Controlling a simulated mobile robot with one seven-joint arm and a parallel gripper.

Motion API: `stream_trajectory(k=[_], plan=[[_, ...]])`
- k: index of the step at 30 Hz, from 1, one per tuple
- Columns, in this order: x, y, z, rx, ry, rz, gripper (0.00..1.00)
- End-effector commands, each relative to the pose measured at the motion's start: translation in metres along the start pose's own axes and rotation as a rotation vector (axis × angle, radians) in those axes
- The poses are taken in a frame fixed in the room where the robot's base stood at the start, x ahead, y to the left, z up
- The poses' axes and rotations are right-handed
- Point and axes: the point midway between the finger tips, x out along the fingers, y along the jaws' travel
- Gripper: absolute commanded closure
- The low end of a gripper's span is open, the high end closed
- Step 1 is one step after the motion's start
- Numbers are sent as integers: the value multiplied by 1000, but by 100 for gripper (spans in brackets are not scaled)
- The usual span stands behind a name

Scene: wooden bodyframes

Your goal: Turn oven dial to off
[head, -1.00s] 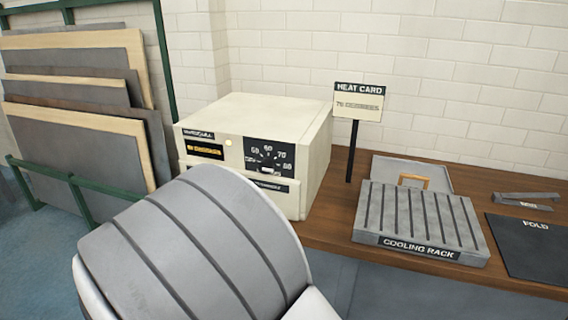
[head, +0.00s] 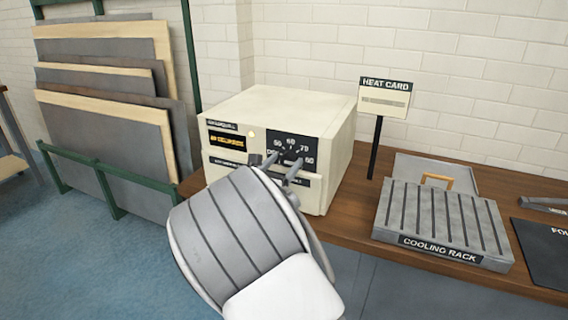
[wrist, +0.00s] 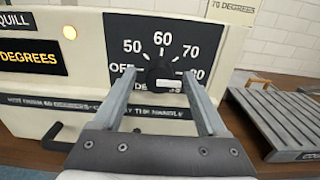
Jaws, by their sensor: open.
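The cream oven (head: 330,130) stands on the wooden bench. Its black dial panel (wrist: 115,30) is marked OFF, 50, 60, 70 and 80. The round black dial (wrist: 160,68) sits below the 60, with a white mark on its lower right that seems to lie towards the 80 side. My gripper (wrist: 158,76) is open, with one finger to the left and one to the right of the dial; whether they touch it I cannot tell. In the head view my gripper (head: 284,163) is at the panel and partly covers the dial area.
A black oven handle (wrist: 62,138) sticks out at the lower left. A heat card sign (head: 385,97) stands right of the oven. The cooling rack (head: 440,222) lies further right on the bench (head: 345,213). Boards (head: 105,140) stand in a green rack at left.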

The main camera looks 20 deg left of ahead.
Motion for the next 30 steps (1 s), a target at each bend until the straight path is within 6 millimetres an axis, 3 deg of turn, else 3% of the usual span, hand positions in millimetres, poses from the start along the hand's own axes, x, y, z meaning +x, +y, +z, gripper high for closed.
stream_trajectory(k=[5,15,18,30], plan=[[0,0,0,0,0,0,25],[0,0,0,0,0,0,86],[0,0,0,0,0,0,100],[0,-1,-4,-37,1,-1,100]])
